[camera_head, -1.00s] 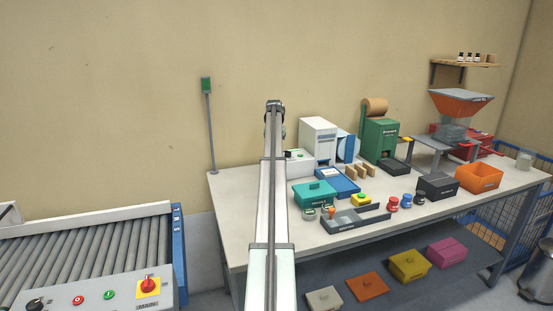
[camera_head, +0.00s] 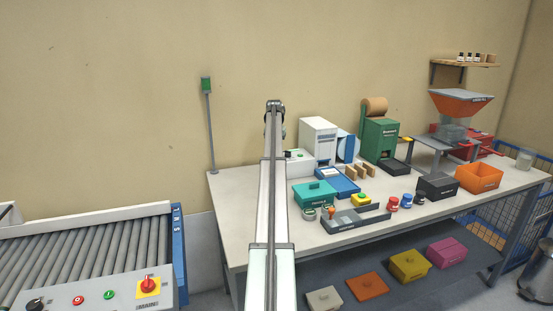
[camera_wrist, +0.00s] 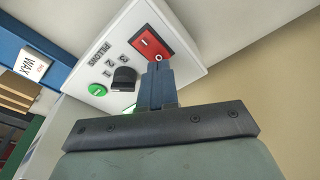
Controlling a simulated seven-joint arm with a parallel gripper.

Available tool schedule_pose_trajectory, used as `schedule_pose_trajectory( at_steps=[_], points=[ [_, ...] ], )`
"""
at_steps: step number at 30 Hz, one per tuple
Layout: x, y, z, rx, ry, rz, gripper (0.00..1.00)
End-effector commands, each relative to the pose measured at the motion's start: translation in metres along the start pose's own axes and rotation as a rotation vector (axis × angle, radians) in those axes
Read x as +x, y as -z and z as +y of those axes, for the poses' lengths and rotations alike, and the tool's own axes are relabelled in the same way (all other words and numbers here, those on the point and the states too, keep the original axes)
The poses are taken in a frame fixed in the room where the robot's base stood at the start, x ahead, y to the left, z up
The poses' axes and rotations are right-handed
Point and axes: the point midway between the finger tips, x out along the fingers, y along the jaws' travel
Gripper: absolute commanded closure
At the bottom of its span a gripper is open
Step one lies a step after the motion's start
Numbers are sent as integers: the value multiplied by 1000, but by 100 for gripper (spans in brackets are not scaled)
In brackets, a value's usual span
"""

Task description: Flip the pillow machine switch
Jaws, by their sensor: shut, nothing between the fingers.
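The pillow machine's white panel (camera_wrist: 110,62) fills the upper middle of the wrist view, with the lettering PILLOWS, a black knob with numbers beside it and a green button (camera_wrist: 97,89). Its red switch (camera_wrist: 152,43) sits in a dark frame near the panel's edge. My gripper (camera_wrist: 159,66) is shut and empty, its fingertips at the near edge of the switch; I cannot tell whether they touch it. In the head view a low white machine with a green button (camera_head: 299,156) stands at the table's back left, partly behind my arm. My gripper is hidden there.
Beside it stand a tall white machine (camera_head: 318,139) and a green machine with a brown roll (camera_head: 380,138). A teal box (camera_head: 314,194) and small jars stand in front. A roller conveyor (camera_head: 90,255) is at left. In the wrist view a blue tray labelled WAX (camera_wrist: 35,62) lies alongside.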

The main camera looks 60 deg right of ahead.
Motion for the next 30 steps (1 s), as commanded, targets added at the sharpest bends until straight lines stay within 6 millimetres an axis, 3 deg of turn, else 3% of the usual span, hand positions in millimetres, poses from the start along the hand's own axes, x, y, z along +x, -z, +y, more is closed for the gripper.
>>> schedule_pose_trajectory(
  at_steps=[30],
  points=[
    [9, -1, 0, 0, 0, 0, 100]
  ],
)
